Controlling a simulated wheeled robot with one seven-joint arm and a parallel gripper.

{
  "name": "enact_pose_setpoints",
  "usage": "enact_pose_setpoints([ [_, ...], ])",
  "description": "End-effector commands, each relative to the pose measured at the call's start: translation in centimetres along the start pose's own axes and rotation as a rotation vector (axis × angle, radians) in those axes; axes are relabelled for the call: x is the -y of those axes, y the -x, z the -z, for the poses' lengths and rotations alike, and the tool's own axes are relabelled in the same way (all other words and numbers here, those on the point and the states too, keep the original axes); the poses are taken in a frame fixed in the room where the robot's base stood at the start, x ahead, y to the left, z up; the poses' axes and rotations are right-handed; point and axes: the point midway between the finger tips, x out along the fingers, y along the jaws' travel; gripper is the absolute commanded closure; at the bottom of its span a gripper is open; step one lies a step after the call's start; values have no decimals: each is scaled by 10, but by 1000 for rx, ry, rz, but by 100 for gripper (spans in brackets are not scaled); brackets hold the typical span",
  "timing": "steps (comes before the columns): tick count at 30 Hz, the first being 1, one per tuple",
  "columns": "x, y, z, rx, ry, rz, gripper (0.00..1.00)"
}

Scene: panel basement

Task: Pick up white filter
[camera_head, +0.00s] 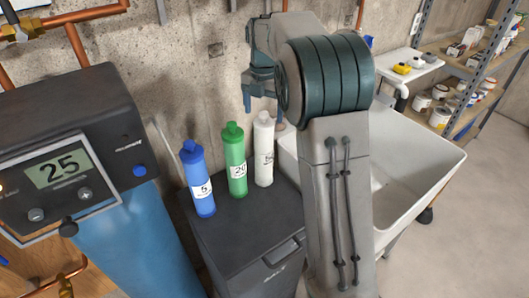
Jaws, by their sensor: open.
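The white filter (264,150) stands upright on the dark cabinet top (247,217), at the right end of a row of three filters. The blue filter (197,179), marked 5, is at the left of the row. My gripper (247,101) is open, above and behind the green and white filters in the picture, and its fingers point down. My arm hides part of the gripper. I see nothing between the fingers.
A water unit (75,130) with a display reading 25 and a blue tank stands at the left. A white sink (425,165) is right of my arm. Shelves (465,90) with several cans are at the back right. Copper pipes run along the concrete wall.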

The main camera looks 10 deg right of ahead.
Motion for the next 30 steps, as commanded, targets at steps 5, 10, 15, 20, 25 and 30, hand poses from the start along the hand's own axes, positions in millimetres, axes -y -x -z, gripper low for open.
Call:
enact_pose_setpoints([
  [5, 0, -18, 0, -1, -1, 0, 19],
  [10, 0, -20, 0, 0, 0, 0, 19],
  [15, 0, -20, 0, 0, 0, 0, 44],
  [20, 0, -20, 0, 0, 0, 0, 88],
  [25, 0, -19, 0, 1, 0, -1, 92],
  [30, 0, -17, 0, 2, 0, -2, 92],
])
